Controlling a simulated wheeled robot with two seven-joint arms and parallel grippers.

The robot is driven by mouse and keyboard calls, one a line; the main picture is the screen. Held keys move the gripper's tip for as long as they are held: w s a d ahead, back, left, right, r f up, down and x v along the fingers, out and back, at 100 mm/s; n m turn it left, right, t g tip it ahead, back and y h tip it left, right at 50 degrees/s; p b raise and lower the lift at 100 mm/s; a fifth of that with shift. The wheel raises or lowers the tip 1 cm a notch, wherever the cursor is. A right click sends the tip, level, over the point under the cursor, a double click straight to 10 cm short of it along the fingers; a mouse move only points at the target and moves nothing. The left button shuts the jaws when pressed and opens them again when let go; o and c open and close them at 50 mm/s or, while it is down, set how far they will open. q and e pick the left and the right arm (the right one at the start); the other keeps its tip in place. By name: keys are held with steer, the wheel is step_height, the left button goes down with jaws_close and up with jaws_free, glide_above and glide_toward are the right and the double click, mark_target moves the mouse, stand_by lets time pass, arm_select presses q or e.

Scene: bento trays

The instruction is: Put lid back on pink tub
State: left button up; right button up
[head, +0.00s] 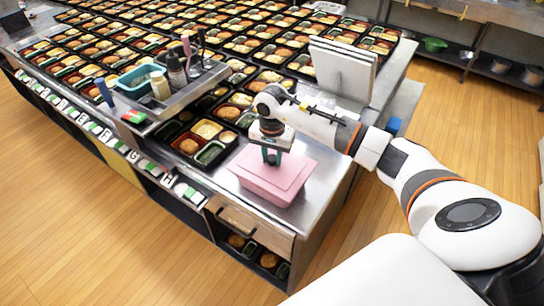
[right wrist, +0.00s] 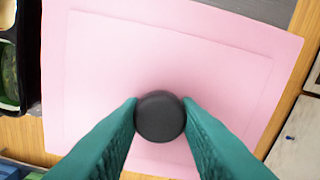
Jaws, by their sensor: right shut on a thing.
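The pink tub (head: 254,186) stands on the steel counter near its front corner. The pink lid (head: 291,168) lies over the tub's top; it fills much of the right wrist view (right wrist: 100,60). A round black knob (right wrist: 160,116) sits on the lid. My right gripper (head: 271,158) is directly above the lid, its teal fingers shut on the knob from both sides. The lid hides the tub's inside, and I cannot tell whether its rim is fully seated. My left gripper does not show.
Black bento trays (head: 204,139) with food stand close to the left of the tub. A raised steel shelf (head: 170,103) holds bottles and a teal bin (head: 141,80). White upright panels (head: 342,68) stand behind. A bare strip of counter (head: 325,178) lies right of the tub.

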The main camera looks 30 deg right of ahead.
steer(key=shift+f+b, duration=0.15)
steer(key=shift+b, duration=0.2)
stand_by(0.5)
steer(key=o, duration=1.5)
steer(key=shift+o, duration=0.2)
steer(key=shift+r+p, duration=1.7)
steer(key=shift+r, duration=1.85)
jaws_close()
